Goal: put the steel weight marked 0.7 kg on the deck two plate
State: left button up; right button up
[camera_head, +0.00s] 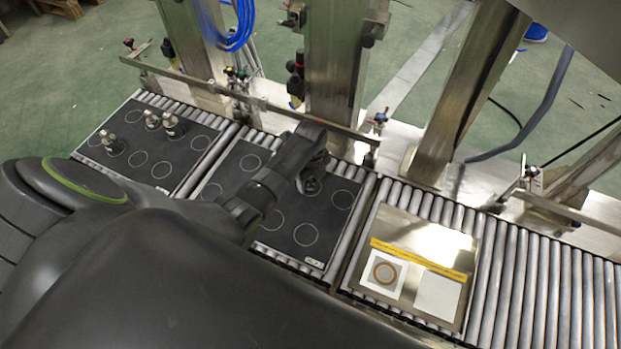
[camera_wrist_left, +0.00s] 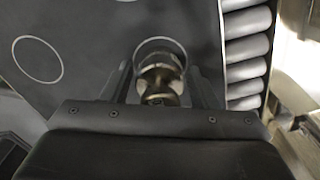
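My left gripper (camera_head: 312,176) is over the far right part of the middle black plate (camera_head: 285,215), its fingers pointing down. In the left wrist view, the left gripper (camera_wrist_left: 160,78) has its fingers apart on either side of a steel weight (camera_wrist_left: 161,78), with narrow gaps visible beside it. The weight stands at a white ring on the black plate; its mark cannot be read. Several other steel weights stand on the left black plate, among them a front one (camera_head: 110,143) and a right one (camera_head: 172,125). Their marks are too small to read. My right gripper is out of view.
Steel posts and a rail (camera_head: 260,103) stand behind. My dark arm hides the near left.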

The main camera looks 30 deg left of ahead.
pick_arm(q)
jog(key=shift+o, duration=0.8)
jog(key=shift+r, duration=0.2)
notch_tip(320, 180, up, 10)
jog(key=p, duration=0.4)
jog(key=shift+r, duration=0.95)
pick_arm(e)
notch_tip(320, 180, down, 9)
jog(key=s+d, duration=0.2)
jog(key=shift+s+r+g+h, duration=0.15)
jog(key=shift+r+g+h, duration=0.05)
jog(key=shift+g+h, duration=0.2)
